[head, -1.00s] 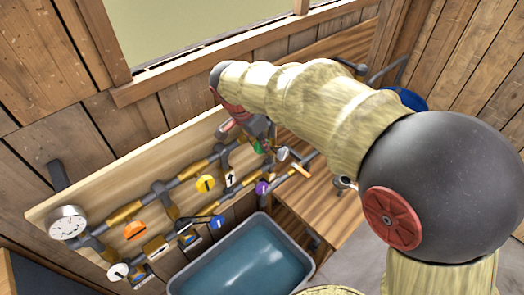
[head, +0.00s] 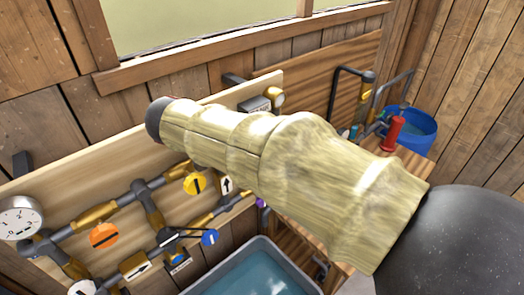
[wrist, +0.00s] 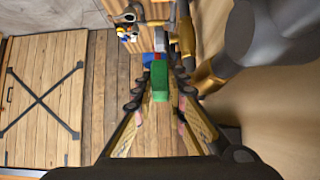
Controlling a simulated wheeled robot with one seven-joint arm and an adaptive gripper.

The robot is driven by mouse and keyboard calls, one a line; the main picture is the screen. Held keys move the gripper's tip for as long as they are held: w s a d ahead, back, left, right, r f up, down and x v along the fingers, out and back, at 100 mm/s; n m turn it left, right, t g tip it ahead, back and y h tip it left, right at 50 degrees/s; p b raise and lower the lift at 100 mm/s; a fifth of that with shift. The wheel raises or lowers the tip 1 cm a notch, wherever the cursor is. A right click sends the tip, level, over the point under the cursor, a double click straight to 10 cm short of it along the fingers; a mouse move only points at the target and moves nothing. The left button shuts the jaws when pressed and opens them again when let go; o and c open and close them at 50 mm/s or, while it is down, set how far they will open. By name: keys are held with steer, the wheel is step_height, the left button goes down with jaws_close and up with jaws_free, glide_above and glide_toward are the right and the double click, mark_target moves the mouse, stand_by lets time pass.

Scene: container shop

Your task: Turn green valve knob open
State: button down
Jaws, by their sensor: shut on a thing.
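The green valve knob (wrist: 160,80) shows in the middle of the wrist view as a green block between the two fingers of my gripper (wrist: 159,88). The fingers are closed on its sides. In the head view my arm hides both the gripper and the green knob. The pipe board (head: 75,180) is on the wall at the left of the head view. I cannot tell how far the knob is turned.
A pressure gauge (head: 18,217), an orange knob (head: 104,235), a yellow knob (head: 194,184) and a blue knob (head: 210,237) sit along the pipes. A grey water tub (head: 255,270) stands below. A blue bucket (head: 410,128) is at the right.

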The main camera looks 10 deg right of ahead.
stand_by(0.4)
steer(key=c, duration=1.8)
jaws_free()
steer(key=v, duration=1.2)
steer(key=shift+f, duration=0.15)
steer(key=shift+a, duration=0.15)
